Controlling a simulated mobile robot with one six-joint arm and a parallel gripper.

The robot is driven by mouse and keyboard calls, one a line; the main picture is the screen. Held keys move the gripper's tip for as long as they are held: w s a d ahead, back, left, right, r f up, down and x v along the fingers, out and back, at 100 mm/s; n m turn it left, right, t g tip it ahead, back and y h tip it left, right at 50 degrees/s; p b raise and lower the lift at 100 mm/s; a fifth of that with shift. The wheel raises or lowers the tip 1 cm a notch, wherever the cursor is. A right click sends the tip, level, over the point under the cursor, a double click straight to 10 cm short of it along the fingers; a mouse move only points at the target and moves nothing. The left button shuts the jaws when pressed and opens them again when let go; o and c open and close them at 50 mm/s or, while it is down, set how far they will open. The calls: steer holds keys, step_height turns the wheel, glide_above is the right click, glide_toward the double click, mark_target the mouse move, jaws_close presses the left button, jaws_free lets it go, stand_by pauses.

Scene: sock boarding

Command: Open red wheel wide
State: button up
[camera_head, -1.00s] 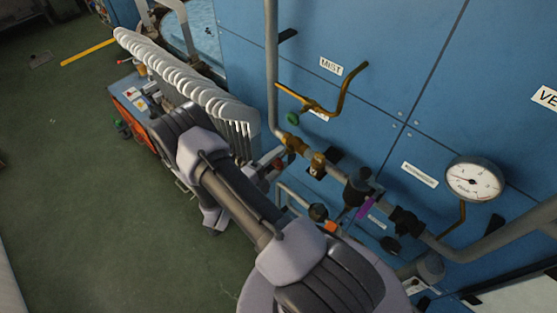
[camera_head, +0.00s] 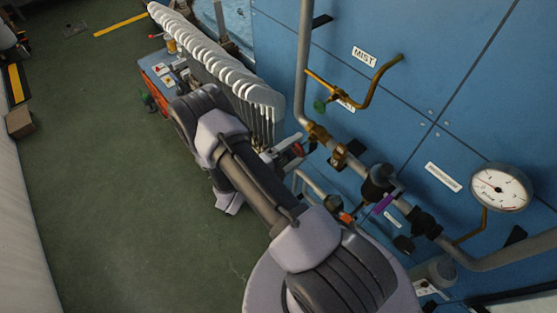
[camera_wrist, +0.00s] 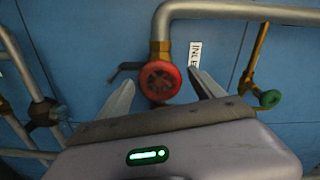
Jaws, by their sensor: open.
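The red wheel (camera_wrist: 160,80) is a small round handwheel on a brass valve (camera_wrist: 160,50) at the bend of a grey pipe, in the upper middle of the wrist view. My gripper (camera_wrist: 160,78) is open, with one finger on each side of the wheel in that view. Some gap shows between the wheel and each finger; contact and depth cannot be told. In the head view a small red patch of the wheel (camera_head: 298,150) shows by my gripper, mostly hidden by the arm and fingers.
A green-knobbed valve (camera_wrist: 269,98) hangs on a thin brass pipe to the right. Behind is a blue panel wall with an INLET label (camera_wrist: 194,65), a MIST label (camera_head: 365,57) and a pressure gauge (camera_head: 500,187). A row of white sock boards (camera_head: 215,65) stands beyond my arm.

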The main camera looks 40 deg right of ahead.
steer(key=s+a, duration=0.1)
steer(key=a, duration=1.4)
steer(key=shift+s+a, duration=0.15)
steer(key=shift+a, duration=0.25)
steer(key=s+a+r+m+g+y+b, duration=0.1)
steer(key=s+r+m+g+y+b, duration=0.3)
steer(key=m, duration=0.7)
steer(key=s+r+m+g+y+b, duration=0.25)
steer(key=r+m+y, duration=0.3)
steer(key=m, duration=0.55)
steer(key=s+a+r+m+t+y+b, duration=0.2)
steer(key=a+r+m+t+y+b, duration=0.1)
steer(key=m, duration=0.8)
steer(key=s+a+r+m+t+y+b, duration=0.3)
steer(key=a+m+t+y, duration=0.3)
steer(key=m, duration=0.5)
steer(key=shift+r+t+y+b, duration=0.6)
steer(key=shift+r+t+y, duration=0.15)
steer(key=shift+t, duration=0.3)
